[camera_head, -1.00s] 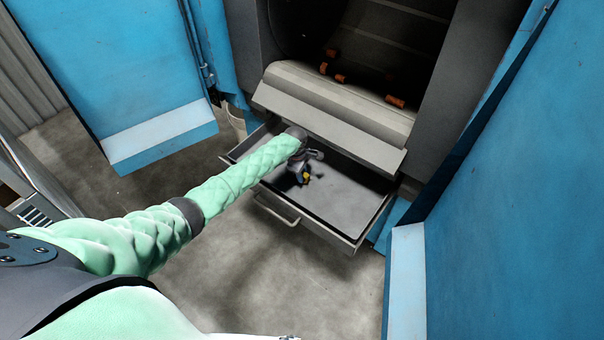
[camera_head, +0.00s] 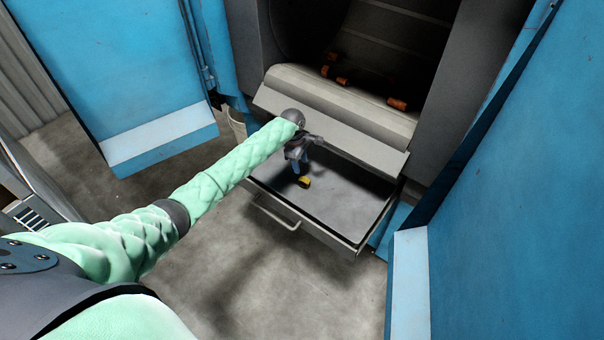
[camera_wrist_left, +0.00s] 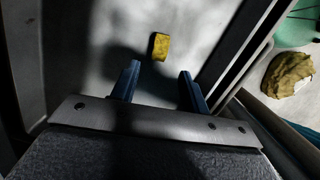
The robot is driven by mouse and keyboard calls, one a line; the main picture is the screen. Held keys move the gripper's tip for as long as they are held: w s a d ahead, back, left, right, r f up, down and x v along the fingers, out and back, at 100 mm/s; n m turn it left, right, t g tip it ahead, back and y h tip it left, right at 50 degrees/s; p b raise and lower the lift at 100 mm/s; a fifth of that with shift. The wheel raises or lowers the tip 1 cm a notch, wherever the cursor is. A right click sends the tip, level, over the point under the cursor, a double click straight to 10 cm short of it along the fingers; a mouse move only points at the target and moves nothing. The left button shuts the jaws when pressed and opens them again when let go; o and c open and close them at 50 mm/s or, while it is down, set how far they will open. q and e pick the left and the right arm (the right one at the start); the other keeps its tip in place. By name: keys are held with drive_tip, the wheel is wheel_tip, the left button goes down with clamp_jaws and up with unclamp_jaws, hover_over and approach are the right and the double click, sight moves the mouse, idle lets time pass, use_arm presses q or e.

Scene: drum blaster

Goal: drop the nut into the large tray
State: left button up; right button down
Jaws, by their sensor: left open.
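The nut shows as a small yellow block (camera_head: 304,181) at the large tray (camera_head: 345,200), a grey pulled-out drawer under the machine's opening. In the left wrist view the nut (camera_wrist_left: 160,46) lies on the grey tray floor, just beyond my fingertips and apart from them. My left gripper (camera_head: 297,168) hangs over the tray, pointing down. In the left wrist view its two blue fingers (camera_wrist_left: 159,70) are spread with nothing between them. My right gripper is not in view.
Above the tray is a sloping grey lip (camera_head: 330,125), with several orange-brown pieces (camera_head: 397,103) in the dark opening behind. Blue doors stand at left (camera_head: 130,70) and right (camera_head: 510,200). In the left wrist view a yellowish lump (camera_wrist_left: 288,73) lies outside the tray's edge.

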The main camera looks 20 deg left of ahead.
use_arm(q)
drive_tip(key=r, duration=0.3)
drive_tip(key=r+b, duration=0.1)
drive_tip(key=shift+a+r, duration=0.25)
drive_tip(key=shift+a, duration=0.05)
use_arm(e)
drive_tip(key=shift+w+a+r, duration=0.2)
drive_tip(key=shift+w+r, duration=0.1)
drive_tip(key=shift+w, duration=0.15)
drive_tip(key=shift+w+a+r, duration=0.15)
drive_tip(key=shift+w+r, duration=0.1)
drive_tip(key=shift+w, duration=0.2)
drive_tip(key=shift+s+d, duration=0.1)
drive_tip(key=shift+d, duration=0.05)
